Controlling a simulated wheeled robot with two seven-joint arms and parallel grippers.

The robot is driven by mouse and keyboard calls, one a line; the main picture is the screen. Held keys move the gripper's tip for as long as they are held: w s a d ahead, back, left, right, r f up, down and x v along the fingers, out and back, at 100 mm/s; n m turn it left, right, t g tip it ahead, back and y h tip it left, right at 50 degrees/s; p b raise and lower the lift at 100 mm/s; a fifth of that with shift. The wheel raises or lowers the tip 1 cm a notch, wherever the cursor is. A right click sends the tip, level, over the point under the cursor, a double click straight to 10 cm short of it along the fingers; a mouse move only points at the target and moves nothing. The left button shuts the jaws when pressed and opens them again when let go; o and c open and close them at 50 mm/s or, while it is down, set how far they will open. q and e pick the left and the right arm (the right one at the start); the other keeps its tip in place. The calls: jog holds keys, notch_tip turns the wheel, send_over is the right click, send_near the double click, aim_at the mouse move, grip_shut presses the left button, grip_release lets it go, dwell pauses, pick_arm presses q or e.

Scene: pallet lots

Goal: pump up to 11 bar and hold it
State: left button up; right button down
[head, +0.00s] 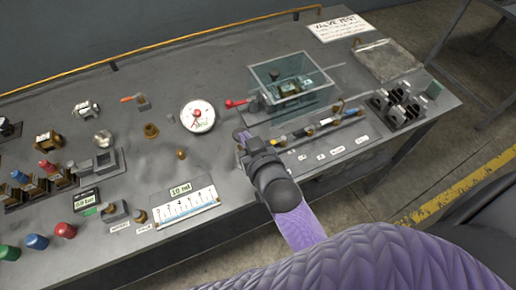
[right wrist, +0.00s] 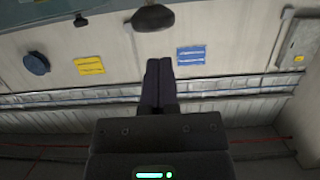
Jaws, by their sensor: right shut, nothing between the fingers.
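A round white pressure gauge (head: 197,116) with a red needle faces up on the grey bench; its figures are too small to read. A lever with a red knob (head: 230,103) reaches left from beside a clear box (head: 292,84) with fittings inside. A small dark display (head: 86,198) reads in bar, apparently near zero. My right gripper (head: 241,139) is over the bench, below the red knob and right of the gauge, apart from both. Its fingers are together and empty in the right wrist view (right wrist: 160,78). My left gripper is out of view.
A white scale card (head: 183,207) lies at the front edge. Red, blue and green caps (head: 37,242) and small fittings crowd the left. A row of tools (head: 318,128) lies right of my gripper. A metal tray (head: 387,60) sits at the back right. A sheet (head: 341,27) lies behind.

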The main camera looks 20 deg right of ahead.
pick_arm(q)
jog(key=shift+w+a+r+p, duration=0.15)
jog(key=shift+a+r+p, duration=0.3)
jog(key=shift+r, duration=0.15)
pick_arm(e)
jog(key=v, duration=0.7)
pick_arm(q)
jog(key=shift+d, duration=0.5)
pick_arm(e)
jog(key=shift+s, duration=0.1)
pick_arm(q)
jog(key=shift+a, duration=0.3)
